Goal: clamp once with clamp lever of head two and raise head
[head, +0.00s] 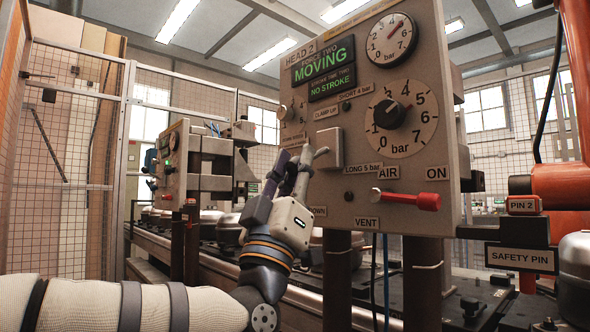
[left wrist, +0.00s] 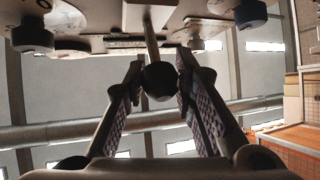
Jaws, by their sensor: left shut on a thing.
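The grey HEAD 2 panel (head: 350,185) faces me in the head view. Its green displays read MOVING (head: 320,63) and NO STROKE (head: 332,84). The clamp lever's housing (head: 330,147) sits between the labels CLAMP UP and DOWN. My left gripper (head: 299,158) is raised in front of the panel beside this housing. In the left wrist view its fingers (left wrist: 158,85) are closed around the dark ball knob of the clamp lever (left wrist: 160,80), whose light rod (left wrist: 152,40) runs to the panel. In the head view my fingers hide the knob. My right gripper is out of view.
The panel also carries a pressure gauge (head: 391,38), a black regulator knob (head: 389,114) and a horizontal red air handle (head: 407,200). A SAFETY PIN plate (head: 521,258) stands at the right by an orange structure. Another panel (head: 172,165) and metal compressors (head: 230,230) line the conveyor.

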